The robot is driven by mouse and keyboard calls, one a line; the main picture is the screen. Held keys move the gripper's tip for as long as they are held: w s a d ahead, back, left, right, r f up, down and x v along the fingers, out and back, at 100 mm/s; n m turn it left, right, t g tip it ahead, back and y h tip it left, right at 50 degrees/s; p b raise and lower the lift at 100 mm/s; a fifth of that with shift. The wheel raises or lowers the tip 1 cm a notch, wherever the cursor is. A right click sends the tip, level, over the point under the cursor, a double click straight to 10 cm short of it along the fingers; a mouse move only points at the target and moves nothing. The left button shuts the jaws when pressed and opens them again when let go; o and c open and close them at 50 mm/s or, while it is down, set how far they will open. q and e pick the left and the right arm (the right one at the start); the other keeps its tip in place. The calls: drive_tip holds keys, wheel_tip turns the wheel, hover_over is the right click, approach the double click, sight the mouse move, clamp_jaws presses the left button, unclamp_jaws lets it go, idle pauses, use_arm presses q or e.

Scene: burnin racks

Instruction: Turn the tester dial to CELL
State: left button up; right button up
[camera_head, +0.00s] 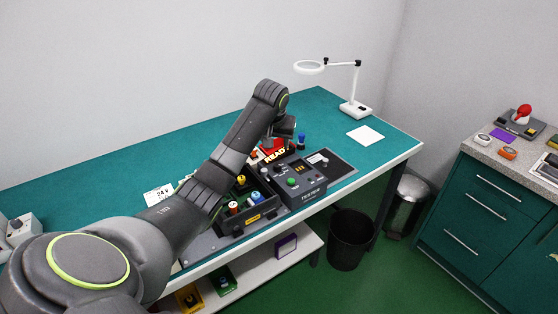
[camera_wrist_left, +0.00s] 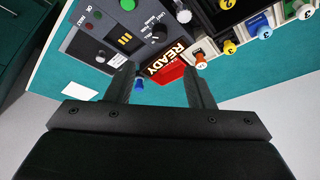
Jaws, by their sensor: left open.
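The dark grey tester (camera_head: 313,191) sits on the teal bench; in the wrist view its panel (camera_wrist_left: 100,20) shows at the upper left. Its round black dial (camera_wrist_left: 158,31) lies just beyond my fingertips, with small white lettering beside it that is too small to read surely. I cannot tell which mark the dial points to. My left gripper (camera_head: 285,131) hangs over the back of the tester; in the wrist view its two fingers (camera_wrist_left: 161,78) are apart with nothing held between them. My right gripper is not in view.
A red READY sign (camera_wrist_left: 168,64) stands behind the dial, close to my fingers. A blue-topped piece (camera_head: 301,139) is near the gripper. A black tray (camera_head: 240,224) with coloured cells is left of the tester. A lamp (camera_head: 354,107) stands at the back right.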

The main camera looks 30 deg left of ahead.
use_arm(q)
drive_tip(key=d+x, duration=0.1)
drive_tip(key=x, duration=0.2)
drive_tip(key=p, duration=0.1)
hover_over(278, 165)
drive_tip(key=s, duration=0.2)
drive_tip(key=f, duration=0.3)
drive_tip(key=d+f, duration=0.1)
drive_tip(key=f, duration=0.1)
drive_tip(key=shift+f, duration=0.35)
drive_tip(key=x, duration=0.3)
drive_tip(key=shift+x, duration=0.8)
drive_tip(key=shift+f, duration=0.15)
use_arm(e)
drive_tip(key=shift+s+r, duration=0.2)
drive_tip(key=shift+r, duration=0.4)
use_arm(q)
drive_tip(key=shift+c, duration=0.2)
drive_tip(key=c, duration=0.9)
drive_tip(key=shift+c, duration=0.2)
